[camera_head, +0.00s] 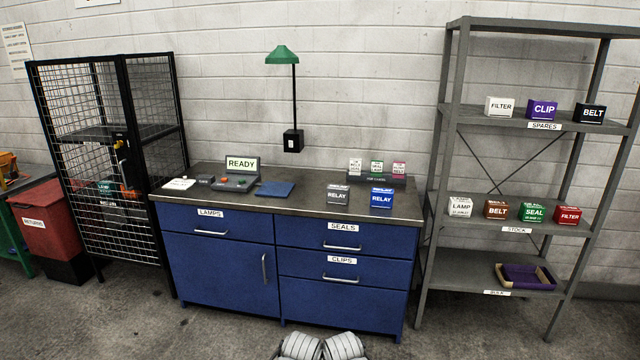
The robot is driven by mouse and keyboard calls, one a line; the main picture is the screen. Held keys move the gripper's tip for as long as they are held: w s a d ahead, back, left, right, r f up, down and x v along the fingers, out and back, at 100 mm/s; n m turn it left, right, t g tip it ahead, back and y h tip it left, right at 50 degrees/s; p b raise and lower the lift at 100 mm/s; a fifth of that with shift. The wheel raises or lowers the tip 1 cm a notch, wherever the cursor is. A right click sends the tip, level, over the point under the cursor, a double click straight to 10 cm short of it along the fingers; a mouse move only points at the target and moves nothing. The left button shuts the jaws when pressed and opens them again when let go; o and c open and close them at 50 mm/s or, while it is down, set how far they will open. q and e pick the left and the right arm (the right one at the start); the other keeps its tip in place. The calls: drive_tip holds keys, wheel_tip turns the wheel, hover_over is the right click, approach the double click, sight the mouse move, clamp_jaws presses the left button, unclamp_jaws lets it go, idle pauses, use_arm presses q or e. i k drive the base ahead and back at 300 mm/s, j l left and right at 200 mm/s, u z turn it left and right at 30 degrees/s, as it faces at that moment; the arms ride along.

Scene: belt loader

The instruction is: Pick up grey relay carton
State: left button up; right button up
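The grey relay carton (338,196) stands upright on the worktop of the blue workbench (300,206), right of its middle, with white RELAY lettering on its front. A blue relay carton (381,199) stands just to its right, with a small gap between them. Neither of my grippers shows. Only pale rounded parts, apparently of my own arms, show at the bottom edge, well below the worktop and in front of the bench.
A dark holder with small cards (377,179) stands behind the cartons. A blue flat pad (274,188) and a READY console (237,177) lie left. A grey shelf rack (480,122) stands right; a black mesh cage (115,150) stands left. Floor before the bench is clear.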

sight(336, 194)
drive_tip(key=i+j, duration=0.15)
drive_tip(key=i, duration=0.3)
drive_tip(key=i+j, duration=0.2)
drive_tip(key=i, duration=0.3)
drive_tip(key=i+j+z, duration=0.75)
drive_tip(key=j+z, duration=0.2)
drive_tip(key=i+j+z, duration=0.15)
drive_tip(key=j+z, duration=0.15)
drive_tip(key=j, duration=0.25)
drive_tip(key=j+z, duration=0.1)
drive_tip(key=j, duration=0.3)
drive_tip(key=i+j+z, duration=0.15)
drive_tip(key=j, duration=0.25)
